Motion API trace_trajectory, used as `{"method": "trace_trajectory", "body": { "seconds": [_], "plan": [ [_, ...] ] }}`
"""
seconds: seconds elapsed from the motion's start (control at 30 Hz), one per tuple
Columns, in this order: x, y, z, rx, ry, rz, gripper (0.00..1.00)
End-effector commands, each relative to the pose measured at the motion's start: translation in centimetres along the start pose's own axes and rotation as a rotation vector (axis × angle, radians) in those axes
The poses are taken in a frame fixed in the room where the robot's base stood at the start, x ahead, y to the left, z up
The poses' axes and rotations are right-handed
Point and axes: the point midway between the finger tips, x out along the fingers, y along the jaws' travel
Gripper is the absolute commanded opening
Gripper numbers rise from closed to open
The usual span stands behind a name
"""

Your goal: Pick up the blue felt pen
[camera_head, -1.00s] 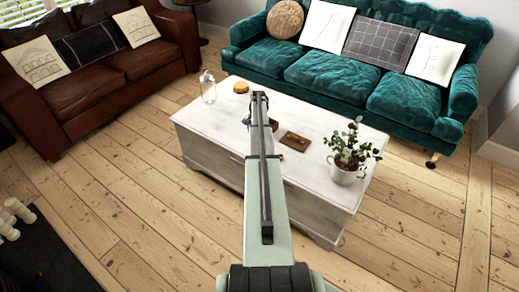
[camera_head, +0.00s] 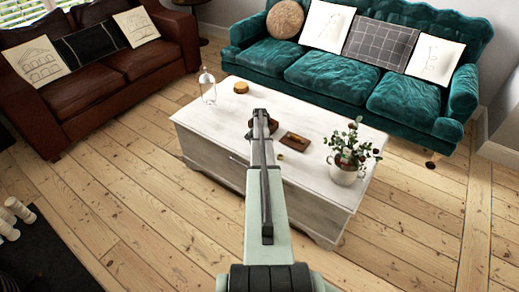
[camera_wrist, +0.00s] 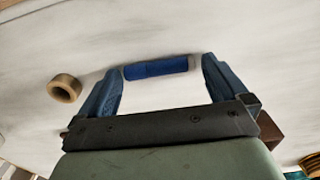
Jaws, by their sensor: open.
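The blue felt pen (camera_wrist: 158,69) lies on the white table top in the wrist view, with a pale grey section at its right end. My gripper (camera_wrist: 162,72) is open, with one blue finger near each end of the pen. The pen lies lengthwise across the gap, at the level of the fingertips; I cannot tell whether they touch it. In the head view my gripper (camera_head: 261,113) is over the middle of the table, and I cannot make out the pen there.
The white table (camera_head: 215,122) also bears a glass bottle (camera_head: 208,88), a round tan object (camera_head: 241,87), a brown flat case (camera_head: 295,141) and a potted plant (camera_head: 347,160). A tape roll (camera_wrist: 65,88) lies left of my gripper in the wrist view. Sofas stand behind and left.

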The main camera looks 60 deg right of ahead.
Motion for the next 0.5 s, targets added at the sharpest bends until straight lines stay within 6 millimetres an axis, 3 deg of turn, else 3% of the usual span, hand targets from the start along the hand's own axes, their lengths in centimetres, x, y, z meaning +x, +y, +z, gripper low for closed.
{"method": "trace_trajectory", "body": {
  "seconds": [0.13, 0.5],
  "plan": [
    [-0.03, 0.01, 0.01, 0.000, 0.000, 0.000, 1.00],
    [-0.05, 0.02, 0.02, 0.000, 0.000, 0.000, 0.65]
  ]
}}
